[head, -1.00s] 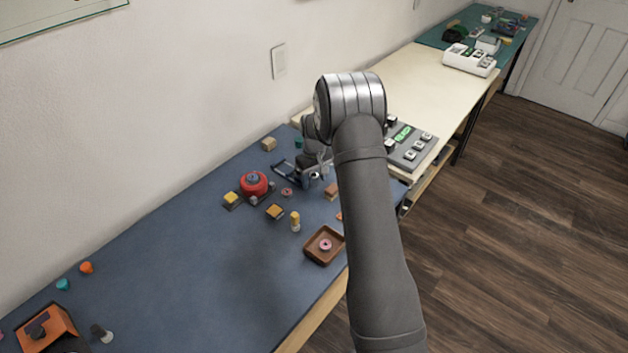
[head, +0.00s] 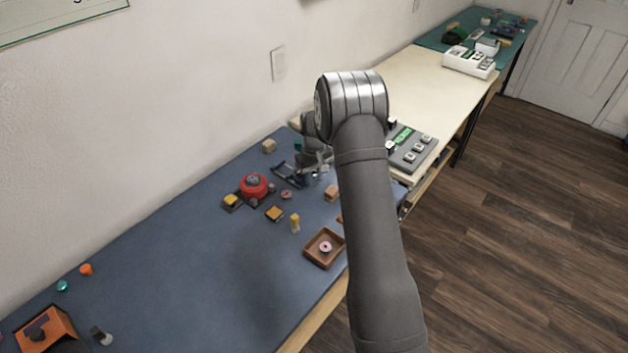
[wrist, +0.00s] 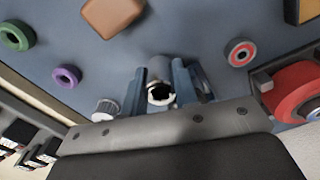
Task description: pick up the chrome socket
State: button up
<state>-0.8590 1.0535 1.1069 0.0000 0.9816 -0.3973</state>
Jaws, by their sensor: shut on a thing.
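The chrome socket (wrist: 160,93) is a short metal cylinder with a dark hole in its end. In the wrist view it sits between the two fingers of my gripper (wrist: 165,85), which is shut on it. In the head view my gripper (head: 304,172) is low over the far part of the blue mat, partly hidden by my own arm. The socket is too small there to tell from the fingers. I cannot tell whether it touches the mat.
Close by in the wrist view are a ribbed metal knob (wrist: 105,109), a purple ring (wrist: 67,77), a green ring (wrist: 17,35), a red-rimmed wheel (wrist: 241,53) and a large red round part (wrist: 296,92). In the head view, a brown tray (head: 325,262) lies at the mat's right edge.

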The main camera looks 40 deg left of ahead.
aim_at(317, 173)
jog(key=r, duration=0.3)
jog(key=shift+w+d, duration=0.2)
jog(key=shift+d, duration=0.2)
jog(key=w+d+r, duration=0.3)
jog(key=d+r, duration=0.3)
jog(key=d, duration=0.4)
jog(key=shift+d+r, duration=0.2)
